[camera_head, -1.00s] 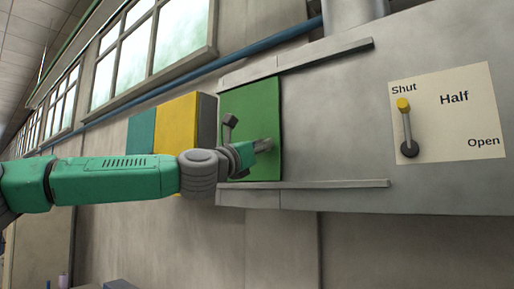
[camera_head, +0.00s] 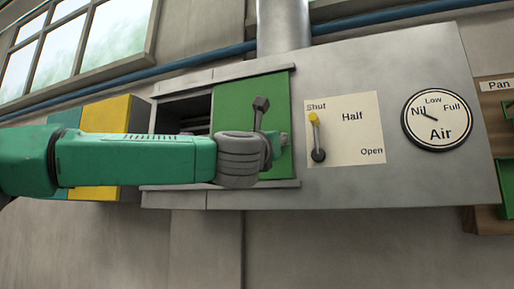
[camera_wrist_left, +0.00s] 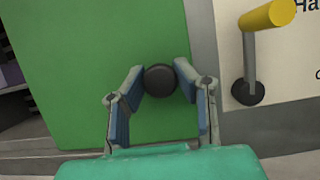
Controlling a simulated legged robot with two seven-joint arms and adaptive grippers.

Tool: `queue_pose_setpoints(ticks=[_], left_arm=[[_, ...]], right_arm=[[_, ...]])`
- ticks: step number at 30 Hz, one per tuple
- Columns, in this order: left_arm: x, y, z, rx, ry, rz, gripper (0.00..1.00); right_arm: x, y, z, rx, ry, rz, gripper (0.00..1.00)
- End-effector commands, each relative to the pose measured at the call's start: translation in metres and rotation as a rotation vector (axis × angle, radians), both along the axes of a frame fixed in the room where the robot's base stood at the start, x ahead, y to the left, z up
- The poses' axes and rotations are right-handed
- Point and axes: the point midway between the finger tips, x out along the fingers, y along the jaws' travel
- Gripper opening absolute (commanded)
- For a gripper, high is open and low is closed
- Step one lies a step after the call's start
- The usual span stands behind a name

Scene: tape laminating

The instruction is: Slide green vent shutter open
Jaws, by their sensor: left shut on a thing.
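The green vent shutter (camera_head: 235,108) stands at the right end of its two rails on the grey metal duct. A dark opening (camera_head: 184,113) with slats shows to its left. In the left wrist view the shutter (camera_wrist_left: 90,55) fills most of the picture, with a dark round knob (camera_wrist_left: 160,80) on it. My left gripper (camera_head: 280,150) is at the shutter's right part. In the left wrist view its fingers (camera_wrist_left: 161,90) are closed around the knob, one on each side. My right gripper is in neither view.
Right of the shutter is a panel (camera_head: 345,128) marked Shut, Half and Open, its yellow-tipped lever (camera_head: 316,136) up at Shut. A round Air dial (camera_head: 436,120) is farther right. The upper rail (camera_head: 225,74) and lower rail (camera_head: 225,197) border the shutter.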

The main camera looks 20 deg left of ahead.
Motion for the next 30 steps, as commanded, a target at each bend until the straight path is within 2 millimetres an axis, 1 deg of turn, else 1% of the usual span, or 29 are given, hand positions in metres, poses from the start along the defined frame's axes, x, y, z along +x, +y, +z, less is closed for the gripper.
queue_pose_setpoints(ticks=[1, 3, 13, 14, 15, 16, 26, 30], left_arm=[[0.001, -0.006, -0.006, 0.003, 0.009, -0.003, 0.0], [0.001, -0.008, -0.006, 0.003, 0.01, -0.003, 0.0], [0.001, -0.01, -0.006, 0.002, 0.011, -0.006, 0.0], [0.001, -0.01, -0.006, 0.002, 0.011, -0.006, 0.28], [0.001, -0.01, -0.006, 0.002, 0.011, -0.006, 0.42], [0.001, -0.01, -0.006, 0.002, 0.011, -0.006, 0.47], [-0.002, -0.008, -0.002, 0.0, 0.004, -0.002, 0.47], [-0.012, -0.006, -0.007, 0.0, 0.004, -0.002, 0.47]], right_arm=[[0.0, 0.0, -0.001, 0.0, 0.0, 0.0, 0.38], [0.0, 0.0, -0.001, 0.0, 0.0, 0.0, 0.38], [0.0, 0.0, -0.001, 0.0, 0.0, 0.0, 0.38], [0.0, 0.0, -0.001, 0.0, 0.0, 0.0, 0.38], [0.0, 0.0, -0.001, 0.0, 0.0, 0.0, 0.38], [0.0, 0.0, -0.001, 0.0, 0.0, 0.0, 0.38], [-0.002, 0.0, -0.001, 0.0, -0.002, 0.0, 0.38], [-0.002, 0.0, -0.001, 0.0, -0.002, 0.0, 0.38]])
